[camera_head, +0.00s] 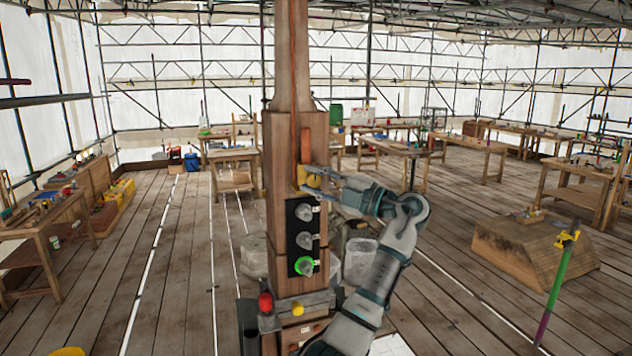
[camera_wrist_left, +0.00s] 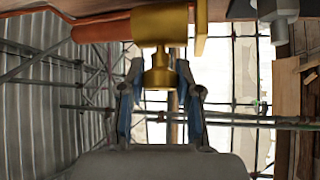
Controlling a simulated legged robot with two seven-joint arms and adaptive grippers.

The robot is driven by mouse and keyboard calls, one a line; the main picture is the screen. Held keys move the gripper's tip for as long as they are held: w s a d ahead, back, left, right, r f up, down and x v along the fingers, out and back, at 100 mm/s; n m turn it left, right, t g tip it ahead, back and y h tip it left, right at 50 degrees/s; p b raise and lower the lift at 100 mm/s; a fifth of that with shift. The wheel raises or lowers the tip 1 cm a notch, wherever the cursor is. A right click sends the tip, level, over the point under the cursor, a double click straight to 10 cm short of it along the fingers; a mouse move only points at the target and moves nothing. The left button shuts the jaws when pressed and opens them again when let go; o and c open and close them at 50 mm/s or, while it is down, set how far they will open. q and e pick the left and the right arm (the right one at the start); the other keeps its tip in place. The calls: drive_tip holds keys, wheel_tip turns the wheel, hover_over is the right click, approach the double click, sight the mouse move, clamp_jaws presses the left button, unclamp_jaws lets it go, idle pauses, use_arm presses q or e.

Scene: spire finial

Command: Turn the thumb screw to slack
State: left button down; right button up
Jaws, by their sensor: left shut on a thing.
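The brass thumb screw (camera_head: 313,181) sticks out from the right side of the wooden spire post (camera_head: 290,140), below an orange-red cylinder (camera_head: 306,146). In the left wrist view the gold thumb screw (camera_wrist_left: 160,76) has a broad body and a narrower flared end. My left gripper (camera_head: 328,180) reaches it from the right and is shut on it. In the left wrist view the left gripper's two fingers (camera_wrist_left: 160,84) stand on either side of the flared end. The fingertips partly hide the screw in the head view. My right gripper is not in view.
A red knob (camera_head: 265,303) and a yellow knob (camera_head: 297,308) sit at the post's base. A timber block (camera_head: 537,245) and a green pole (camera_head: 561,275) stand at right.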

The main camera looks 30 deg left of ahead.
use_arm(q)
drive_tip(key=shift+w+f, duration=0.1)
drive_tip(key=c, duration=0.9)
unclamp_jaws()
drive_tip(key=shift+o, duration=0.6)
drive_tip(key=shift+w+a, duration=0.15)
drive_tip(key=shift+w, duration=0.1)
drive_tip(key=shift+s, duration=0.25)
